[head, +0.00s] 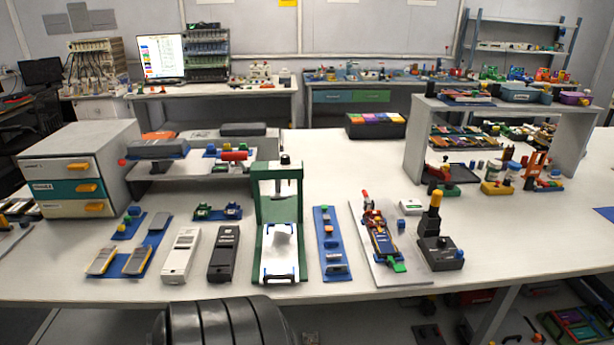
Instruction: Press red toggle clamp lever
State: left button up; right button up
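A toggle clamp fixture (380,238) with blue, red and yellow parts lies on a light grey plate on the white bench, right of centre in the head view. A slim red lever (365,197) sticks up at its far end, tilted a little to the left. A green tab (399,267) is at its near end. Whether the clamp is closed is too small to tell. Neither of my grippers shows in the view, and nothing touches the lever.
A green press frame (262,200) stands left of the clamp, with a blue strip (331,245) between them. A dark box with a yellow-topped post (437,250) stands close to its right. A grey shelf (415,135) is at back right. The bench behind the clamp is mostly clear.

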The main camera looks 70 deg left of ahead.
aim_at(366, 196)
jog(key=j+u, duration=0.45)
jog(key=i+j+u, duration=0.15)
jog(key=j+u, duration=0.15)
jog(key=u, duration=0.15)
jog(key=i+j+u, duration=0.15)
jog(key=j+u, duration=0.15)
jog(key=u, duration=0.2)
jog(key=i+j, duration=0.2)
jog(key=l+u, duration=0.1)
jog(key=u, duration=0.35)
jog(key=l+u, duration=0.1)
jog(key=u, duration=0.3)
jog(key=l+u, duration=0.1)
jog(key=u, duration=0.35)
jog(key=k+l+u, duration=0.1)
jog(key=l+u, duration=0.15)
jog(key=l, duration=0.2)
jog(key=k+l+u, duration=0.2)
jog(key=l, duration=0.2)
jog(key=k+l+u, duration=0.25)
jog(key=l, duration=0.15)
jog(key=k+l+u, duration=0.2)
jog(key=l, duration=0.15)
jog(key=k+l, duration=0.25)
jog(key=l, duration=0.2)
